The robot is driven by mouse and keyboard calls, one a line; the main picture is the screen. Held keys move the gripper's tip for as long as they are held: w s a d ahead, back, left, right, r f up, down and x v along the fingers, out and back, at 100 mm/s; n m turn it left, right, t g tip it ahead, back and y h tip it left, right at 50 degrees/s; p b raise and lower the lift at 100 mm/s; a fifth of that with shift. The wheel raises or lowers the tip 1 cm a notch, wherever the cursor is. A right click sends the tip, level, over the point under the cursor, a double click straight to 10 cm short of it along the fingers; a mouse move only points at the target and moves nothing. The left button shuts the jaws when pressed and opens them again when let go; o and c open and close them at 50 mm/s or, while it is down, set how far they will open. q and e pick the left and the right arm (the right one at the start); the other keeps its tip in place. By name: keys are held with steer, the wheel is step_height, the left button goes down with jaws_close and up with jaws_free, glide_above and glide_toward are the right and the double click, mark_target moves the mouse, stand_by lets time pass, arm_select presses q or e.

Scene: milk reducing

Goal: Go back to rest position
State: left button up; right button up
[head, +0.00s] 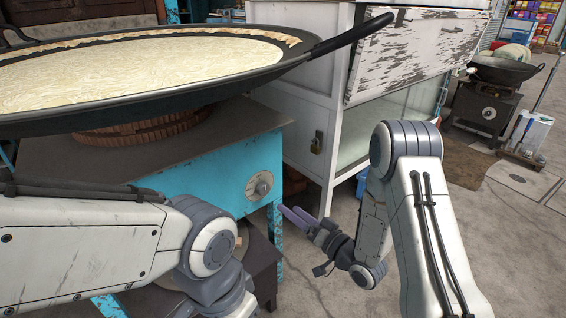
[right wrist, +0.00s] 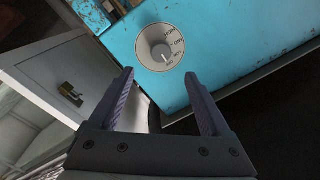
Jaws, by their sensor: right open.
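My right gripper (head: 303,222) hangs low at the middle of the head view, just right of the blue stove's front leg. It is open and empty in the right wrist view (right wrist: 163,102), its two purple-grey fingers apart. The round stove dial (right wrist: 160,48) lies ahead of the fingers, with a visible gap; it also shows in the head view (head: 259,186). My left arm comes in from the lower left, but its gripper is out of the picture. A wide black pan (head: 200,92) holding milk with a cream-coloured skin (head: 150,65) sits on the blue stove (head: 215,172).
A white cabinet (head: 308,115) with peeling paint and a padlock (head: 317,142) stands right behind the stove. The pan's handle (head: 352,34) sticks out to the right. A second stove with a wok (head: 504,70) stands farther back right. The concrete floor (head: 330,284) near my right arm is open.

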steer(key=s+a+n+g+h, duration=0.3)
steer(key=a+n+g+h, duration=0.1)
steer(key=a+g+h, duration=0.15)
steer(key=s+d+r+n+g+h+p, duration=0.1)
steer(key=s+d+r+n+g+h, duration=0.2)
steer(key=s, duration=1.1)
steer(key=s+r+g+h+p, duration=0.15)
steer(key=s+r+g, duration=0.4)
steer(key=s, duration=0.95)
step_height(320, 180, up, 36)
steer(key=p, duration=3.5)
steer(key=shift+w+d+f+h, duration=0.2)
steer(key=shift+w+h, duration=0.05)
steer(key=shift+h, duration=0.15)
